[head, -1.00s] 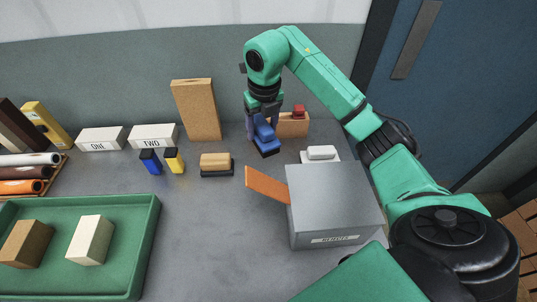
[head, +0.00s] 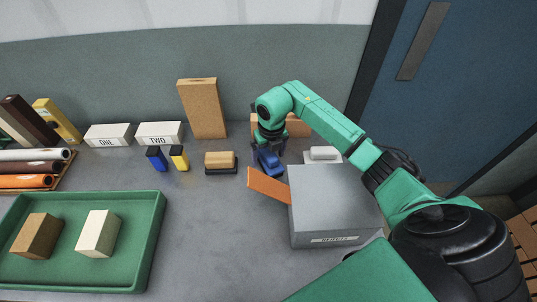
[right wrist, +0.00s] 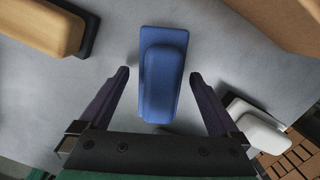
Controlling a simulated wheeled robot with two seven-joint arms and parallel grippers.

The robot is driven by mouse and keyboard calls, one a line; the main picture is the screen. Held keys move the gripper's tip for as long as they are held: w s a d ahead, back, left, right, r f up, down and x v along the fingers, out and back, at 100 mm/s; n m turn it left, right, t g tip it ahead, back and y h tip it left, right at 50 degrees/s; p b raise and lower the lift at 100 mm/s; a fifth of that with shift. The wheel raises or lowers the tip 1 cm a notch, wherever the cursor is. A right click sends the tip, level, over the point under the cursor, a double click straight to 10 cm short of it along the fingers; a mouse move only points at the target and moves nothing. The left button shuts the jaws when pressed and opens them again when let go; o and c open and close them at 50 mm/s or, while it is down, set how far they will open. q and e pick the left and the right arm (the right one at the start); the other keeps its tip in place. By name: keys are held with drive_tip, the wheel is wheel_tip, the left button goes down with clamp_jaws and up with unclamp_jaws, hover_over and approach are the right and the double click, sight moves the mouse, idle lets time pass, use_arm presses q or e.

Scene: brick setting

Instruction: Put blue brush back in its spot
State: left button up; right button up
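The blue brush (head: 268,162) lies on the grey table between the tan brush (head: 220,160) and the white brush (head: 323,153). It also shows in the right wrist view (right wrist: 162,75), its long side in line with my fingers. My right gripper (head: 268,146) is just above and behind it. In the right wrist view my right gripper (right wrist: 159,75) is open, one finger on each side of the brush, with a gap on both sides. Nothing is held. My left gripper is not in view.
A grey box (head: 335,205) with an orange flap (head: 268,187) stands close in front of the blue brush. A wooden block (head: 297,126) is behind my gripper. A cork panel (head: 203,108) leans at the wall. A green tray (head: 150,240) is at left. The table's middle is clear.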

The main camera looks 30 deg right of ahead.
sight(270, 154)
drive_tip(key=shift+r, duration=0.15)
drive_tip(key=r, duration=0.3)
drive_tip(key=s+r+b, duration=0.1)
drive_tip(key=r, duration=0.3)
drive_tip(key=r+b, duration=0.1)
drive_tip(key=r, duration=0.3)
drive_tip(key=shift+s+r, duration=0.25)
drive_tip(key=shift+r, duration=0.25)
